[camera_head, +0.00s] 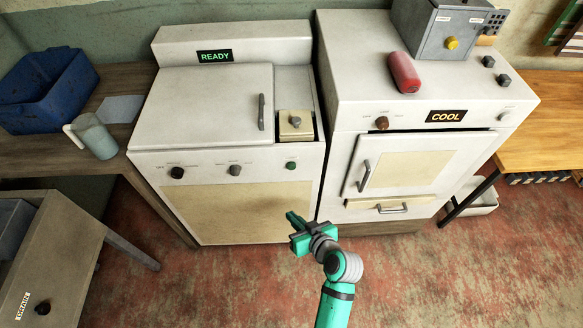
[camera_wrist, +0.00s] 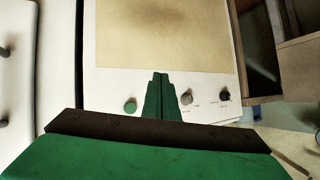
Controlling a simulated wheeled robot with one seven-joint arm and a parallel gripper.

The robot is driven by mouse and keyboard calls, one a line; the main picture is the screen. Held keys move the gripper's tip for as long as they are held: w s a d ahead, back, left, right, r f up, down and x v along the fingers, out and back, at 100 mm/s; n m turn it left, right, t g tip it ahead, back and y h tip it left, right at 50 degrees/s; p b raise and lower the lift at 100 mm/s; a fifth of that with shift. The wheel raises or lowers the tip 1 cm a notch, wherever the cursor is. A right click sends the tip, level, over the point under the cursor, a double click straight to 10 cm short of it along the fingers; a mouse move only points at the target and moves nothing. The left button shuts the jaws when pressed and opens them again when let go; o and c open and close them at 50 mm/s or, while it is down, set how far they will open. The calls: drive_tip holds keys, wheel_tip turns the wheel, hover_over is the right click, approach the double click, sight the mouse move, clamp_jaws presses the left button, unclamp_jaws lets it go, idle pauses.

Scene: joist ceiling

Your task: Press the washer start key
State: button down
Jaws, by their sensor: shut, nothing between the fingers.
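The washer (camera_head: 225,215) is the white machine on the left, with a lit READY display (camera_head: 215,56) on its back panel. Its round green key (camera_head: 291,165) sits at the right end of the front control strip. The green key also shows in the wrist view (camera_wrist: 130,106), just left of my fingertips. My green gripper (camera_head: 290,215) is shut and empty in front of the washer, below the key in the head view. My closed fingers also show in the wrist view (camera_wrist: 160,76), with the washer's beige front panel beyond. I see no contact with the key.
Two knobs, one grey (camera_head: 235,170) and one dark (camera_head: 177,172), share the control strip. A white oven-like machine (camera_head: 350,120) with a COOL display stands close on the right. A drawer unit (camera_head: 45,260) is at lower left. The red floor in front is open.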

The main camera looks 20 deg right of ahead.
sight(291, 166)
drive_tip(key=shift+n+y, duration=0.8)
drive_tip(key=shift+y, duration=0.1)
drive_tip(key=w+r, duration=0.1)
drive_tip(key=w+d+r, duration=0.1)
drive_tip(key=r, duration=0.1)
drive_tip(key=d+r, duration=0.1)
drive_tip(key=shift+w+r, duration=0.2)
drive_tip(key=shift+w, duration=0.2)
drive_tip(key=shift+w, duration=0.1)
drive_tip(key=w+d, duration=0.2)
drive_tip(key=w, duration=0.6)
drive_tip(key=shift+w+d, duration=0.15)
drive_tip(key=shift+d, duration=0.05)
drive_tip(key=shift+w, duration=0.2)
idle(0.8)
drive_tip(key=shift+w+d, duration=0.15)
drive_tip(key=shift+d, duration=0.05)
drive_tip(key=shift+w+d, duration=0.1)
drive_tip(key=shift+w, duration=0.5)
idle(0.9)
drive_tip(key=shift+s, duration=0.15)
drive_tip(key=shift+s+a, duration=0.3)
drive_tip(key=shift+s, duration=0.5)
